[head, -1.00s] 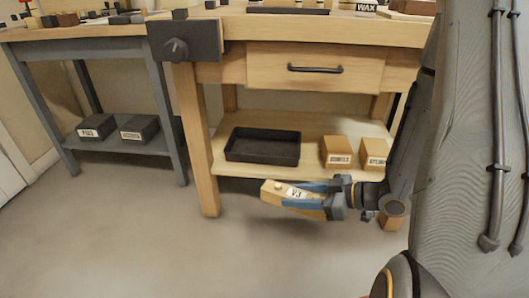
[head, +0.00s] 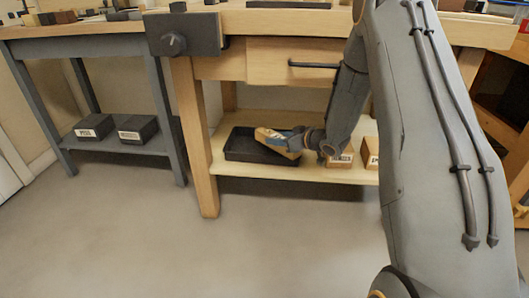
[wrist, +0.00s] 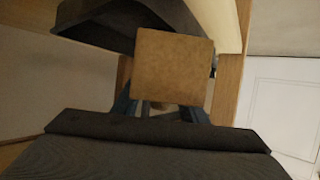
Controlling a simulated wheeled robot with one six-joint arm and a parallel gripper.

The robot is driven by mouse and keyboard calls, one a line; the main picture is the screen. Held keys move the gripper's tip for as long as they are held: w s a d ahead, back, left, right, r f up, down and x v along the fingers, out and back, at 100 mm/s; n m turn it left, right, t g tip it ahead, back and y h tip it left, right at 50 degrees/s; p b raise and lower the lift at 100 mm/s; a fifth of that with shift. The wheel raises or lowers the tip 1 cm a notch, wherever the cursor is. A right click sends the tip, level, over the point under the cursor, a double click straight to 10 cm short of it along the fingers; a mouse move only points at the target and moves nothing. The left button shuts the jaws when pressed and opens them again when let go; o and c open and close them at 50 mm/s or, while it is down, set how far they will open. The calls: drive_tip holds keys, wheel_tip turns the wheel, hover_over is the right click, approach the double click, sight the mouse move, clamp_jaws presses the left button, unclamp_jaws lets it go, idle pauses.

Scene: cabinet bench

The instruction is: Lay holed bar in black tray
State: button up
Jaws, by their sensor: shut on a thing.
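The black tray (head: 240,150) lies on the lower shelf of the wooden workbench. My gripper (head: 293,140) is shut on the holed bar (head: 270,136), a light wooden piece, and holds it over the right part of the tray in the head view. I cannot tell whether the bar touches the tray. In the wrist view, the bar's square brown end (wrist: 172,75) fills the middle between the blue fingers, and part of the dark tray (wrist: 110,22) shows beyond it. The bar's label and holes are not clear now.
Two labelled wooden boxes (head: 340,160) stand on the shelf right of the tray, partly behind my arm. A drawer with a dark handle (head: 313,65) is above. Dark boxes (head: 138,129) sit on the grey table's shelf at left. The floor in front is clear.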

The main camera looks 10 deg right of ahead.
wheel_tip(320, 180, up, 3)
drive_tip(key=m+h, duration=0.1)
hover_over(264, 149)
drive_tip(key=shift+s+t+b, duration=0.2)
drive_tip(key=shift+t+b, duration=0.15)
drive_tip(key=shift+t, duration=0.05)
drive_tip(key=shift+w+f, duration=0.15)
drive_tip(key=shift+f, duration=0.05)
wheel_tip(264, 149, down, 9)
drive_tip(key=b, duration=0.5)
drive_tip(key=shift+f, duration=0.15)
drive_tip(key=shift+f, duration=0.15)
drive_tip(key=o, duration=1.4)
